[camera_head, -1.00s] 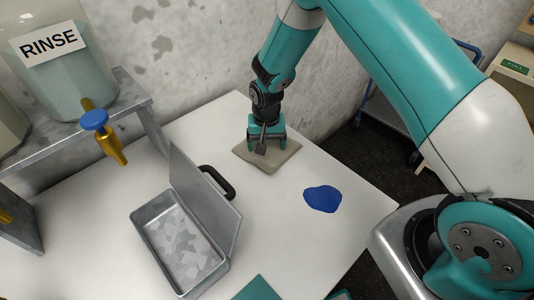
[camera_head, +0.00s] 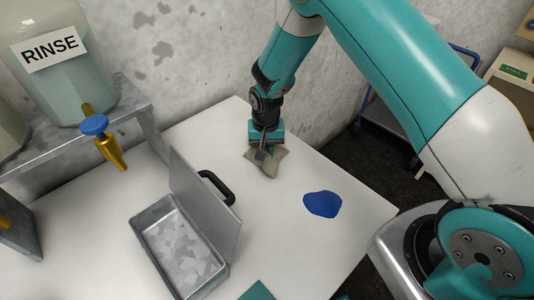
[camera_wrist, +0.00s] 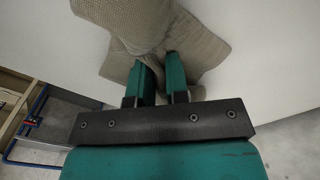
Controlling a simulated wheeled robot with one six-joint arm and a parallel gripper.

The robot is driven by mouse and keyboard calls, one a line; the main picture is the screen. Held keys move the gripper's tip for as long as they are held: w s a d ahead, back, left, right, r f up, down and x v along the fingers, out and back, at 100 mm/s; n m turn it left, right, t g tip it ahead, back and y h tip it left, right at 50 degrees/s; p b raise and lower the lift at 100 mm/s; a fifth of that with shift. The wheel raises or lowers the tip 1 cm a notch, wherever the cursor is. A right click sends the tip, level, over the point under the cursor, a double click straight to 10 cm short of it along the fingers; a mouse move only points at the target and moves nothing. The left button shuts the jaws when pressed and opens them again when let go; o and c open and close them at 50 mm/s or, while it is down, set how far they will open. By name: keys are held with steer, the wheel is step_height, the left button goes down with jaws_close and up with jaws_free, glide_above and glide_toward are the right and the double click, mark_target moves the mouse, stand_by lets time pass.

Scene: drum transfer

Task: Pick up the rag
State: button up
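The rag (camera_head: 269,162) is a grey-beige cloth near the far corner of the white table. It is bunched and folded, and it hangs from my gripper (camera_head: 264,150). In the wrist view, the rag (camera_wrist: 150,30) is crumpled around the two teal fingers of my gripper (camera_wrist: 160,78), which are close together with cloth pinched between them. I cannot tell whether the rag's lower edge still touches the table.
A blue puddle-like patch (camera_head: 322,204) lies on the white table (camera_head: 290,250). An open metal box (camera_head: 137,222) with a raised lid stands at the left. A RINSE jar (camera_head: 65,85) with a tap sits on a grey shelf (camera_head: 140,103). The wall is close behind.

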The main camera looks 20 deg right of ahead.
steer(key=shift+s+f, duration=0.25)
steer(key=shift+f, duration=0.1)
jaws_close()
step_height(320, 180, up, 12)
steer(key=p, duration=0.8)
steer(key=shift+w+r, duration=0.15)
steer(key=shift+w, duration=0.05)
steer(key=shift+r, duration=0.1)
step_height(320, 180, up, 9)
steer(key=p, duration=0.6)
